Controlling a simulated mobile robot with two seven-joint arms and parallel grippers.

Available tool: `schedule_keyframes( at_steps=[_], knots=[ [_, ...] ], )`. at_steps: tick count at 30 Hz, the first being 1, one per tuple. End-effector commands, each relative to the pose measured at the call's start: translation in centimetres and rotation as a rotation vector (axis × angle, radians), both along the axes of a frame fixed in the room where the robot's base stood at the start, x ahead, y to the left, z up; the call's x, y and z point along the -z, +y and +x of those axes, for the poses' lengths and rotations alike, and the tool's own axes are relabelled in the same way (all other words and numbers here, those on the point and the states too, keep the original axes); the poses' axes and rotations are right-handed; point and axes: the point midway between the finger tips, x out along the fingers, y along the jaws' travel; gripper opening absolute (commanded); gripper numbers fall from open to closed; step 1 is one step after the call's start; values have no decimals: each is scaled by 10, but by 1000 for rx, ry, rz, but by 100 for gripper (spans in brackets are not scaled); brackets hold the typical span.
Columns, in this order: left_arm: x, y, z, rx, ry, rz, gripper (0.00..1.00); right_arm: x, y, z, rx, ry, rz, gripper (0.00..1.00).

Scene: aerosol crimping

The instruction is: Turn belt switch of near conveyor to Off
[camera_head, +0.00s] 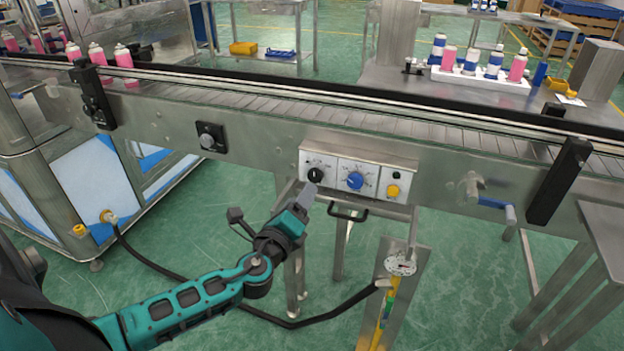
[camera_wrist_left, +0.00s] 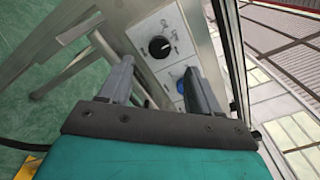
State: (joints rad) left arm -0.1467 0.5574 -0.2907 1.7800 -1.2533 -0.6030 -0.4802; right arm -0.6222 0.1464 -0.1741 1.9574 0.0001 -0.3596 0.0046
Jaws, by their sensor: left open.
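The near conveyor (camera_head: 260,150) carries a light control panel (camera_head: 335,165) on its front side. The panel has a black rotary knob (camera_head: 315,174) on the left and a blue rotary knob (camera_head: 355,181) beside it. In the left wrist view the black knob (camera_wrist_left: 159,46) lies beyond the fingertips, with a pale pointer line on it. The blue knob (camera_wrist_left: 180,86) is partly hidden by a finger. My left gripper (camera_head: 308,192) is just below the black knob, open and empty; its two fingers (camera_wrist_left: 160,80) are spread apart.
A yellow button (camera_head: 393,190) and small black button sit on the panel's right. A separate black knob (camera_head: 209,138) is farther left. A handle (camera_head: 348,214) juts out below the panel. A black hose (camera_head: 330,308) crosses beneath. Pink and blue cans stand behind.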

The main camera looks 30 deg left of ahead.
Motion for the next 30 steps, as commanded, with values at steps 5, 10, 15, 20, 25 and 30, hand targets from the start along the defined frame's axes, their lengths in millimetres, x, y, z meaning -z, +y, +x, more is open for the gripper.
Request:
schedule_keyframes(
  at_steps=[5,10,15,20,25,30],
  knots=[
    [-1,8,33,-1,-2,-1,63,2,-2,-1,3,3,-3,43],
    [0,13,57,0,0,-2,63,3,-2,0,4,1,-3,43],
    [1,16,70,0,1,-3,63,1,-2,1,5,-3,-1,43],
    [0,17,74,2,1,-3,63,-3,-1,3,5,-11,1,43],
    [1,17,74,1,1,-3,63,-4,0,4,5,-13,4,43],
    [1,17,74,1,1,-3,50,-4,0,4,5,-12,5,43]
  ],
)
